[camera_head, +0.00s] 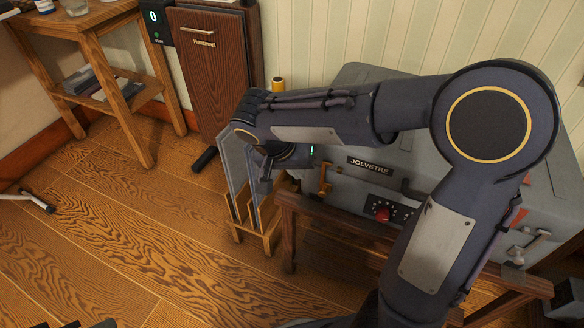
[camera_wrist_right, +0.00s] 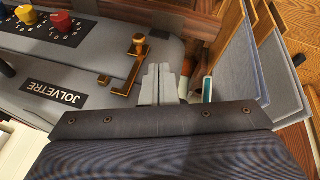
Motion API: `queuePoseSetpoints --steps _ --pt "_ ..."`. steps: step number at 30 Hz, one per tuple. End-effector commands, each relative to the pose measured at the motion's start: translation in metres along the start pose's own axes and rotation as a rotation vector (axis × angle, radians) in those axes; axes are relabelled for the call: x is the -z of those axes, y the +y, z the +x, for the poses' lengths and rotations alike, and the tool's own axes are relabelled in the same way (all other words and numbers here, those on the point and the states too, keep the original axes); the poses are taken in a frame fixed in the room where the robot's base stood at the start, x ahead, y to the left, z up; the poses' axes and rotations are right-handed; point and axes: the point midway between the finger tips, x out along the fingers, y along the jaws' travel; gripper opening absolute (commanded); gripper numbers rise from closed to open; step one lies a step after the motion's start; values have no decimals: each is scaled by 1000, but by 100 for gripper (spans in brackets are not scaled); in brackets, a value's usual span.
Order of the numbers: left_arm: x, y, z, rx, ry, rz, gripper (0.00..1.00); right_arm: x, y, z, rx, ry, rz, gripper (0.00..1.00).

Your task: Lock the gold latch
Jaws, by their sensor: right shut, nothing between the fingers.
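The gold latch (camera_head: 325,180) sits on the front of the grey case marked JOLVETRE (camera_head: 345,190), near its left end. In the right wrist view the latch (camera_wrist_right: 134,62) shows as a gold bracket with a round-ended knob. My right gripper (camera_head: 266,184) hangs just left of the latch in the head view, partly hidden by its own wrist. In the right wrist view the right gripper (camera_wrist_right: 160,80) has its pale fingers together and empty, beside the latch with a small gap.
The case rests on a wooden stand (camera_head: 288,235). A red knob (camera_head: 383,214) and a silver latch (camera_head: 526,248) are farther right on its front. A wooden rack (camera_head: 262,236) with grey panels stands close below the gripper. A dark cabinet (camera_head: 215,75) is behind; floor at left is mostly clear.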

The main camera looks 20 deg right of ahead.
Motion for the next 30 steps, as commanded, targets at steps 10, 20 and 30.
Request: queuePoseSetpoints --steps 10,20,30 --pt "-12 -11 25 0 0 0 36 -7 14 60 0 -1 2 0" --pt "-14 -12 27 0 0 0 36 -9 21 67 1 0 0 0" --pt "-14 -13 28 0 0 0 36 -12 33 69 1 0 2 0"
